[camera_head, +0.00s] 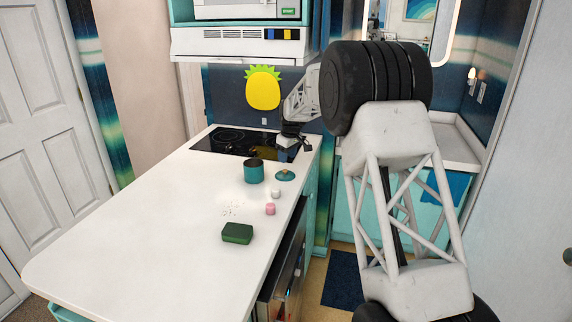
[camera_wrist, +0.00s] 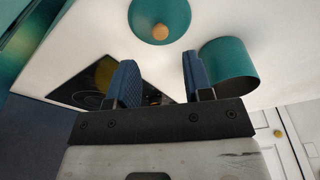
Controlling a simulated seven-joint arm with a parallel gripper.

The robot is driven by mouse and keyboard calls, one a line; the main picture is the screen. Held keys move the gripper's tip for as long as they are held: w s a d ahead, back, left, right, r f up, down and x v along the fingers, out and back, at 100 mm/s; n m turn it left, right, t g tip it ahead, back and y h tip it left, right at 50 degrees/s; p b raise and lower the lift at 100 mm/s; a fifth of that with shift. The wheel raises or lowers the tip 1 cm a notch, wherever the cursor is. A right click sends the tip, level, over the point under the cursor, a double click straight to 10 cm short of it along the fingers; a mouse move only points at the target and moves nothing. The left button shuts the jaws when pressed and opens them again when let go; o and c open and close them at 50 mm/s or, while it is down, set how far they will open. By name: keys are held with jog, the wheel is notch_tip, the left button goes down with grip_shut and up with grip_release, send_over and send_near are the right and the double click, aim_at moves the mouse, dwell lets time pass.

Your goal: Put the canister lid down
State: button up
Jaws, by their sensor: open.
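The canister lid (camera_head: 285,175) is a teal disc with a small wooden knob. It lies knob up on the white counter, just right of the teal canister (camera_head: 254,171), apart from it. The canister stands upright with its dark open top showing. In the wrist view the lid (camera_wrist: 159,12) is beyond the fingertips at the top, and the canister (camera_wrist: 229,62) is at the right, past the right finger. My gripper (camera_wrist: 159,72) is open with nothing between its blue fingers. In the head view my gripper (camera_head: 289,146) is above the counter, behind the lid, near the cooktop.
A white jar (camera_head: 276,193), a pink jar (camera_head: 270,209) and a dark green box (camera_head: 237,233) stand on the counter (camera_head: 150,220) in front of the lid. The black cooktop (camera_head: 235,142) is behind. The counter's right edge is close to the lid. The counter's left side is clear.

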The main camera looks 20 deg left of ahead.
jog(key=shift+s+d+r, duration=0.1)
jog(key=shift+d+r, duration=0.05)
jog(key=shift+r, duration=0.8)
jog(key=shift+s+d+r, duration=0.1)
jog(key=shift+d+r, duration=0.05)
jog(key=shift+r, duration=0.85)
jog(key=shift+d+r, duration=0.15)
jog(key=shift+r, duration=0.8)
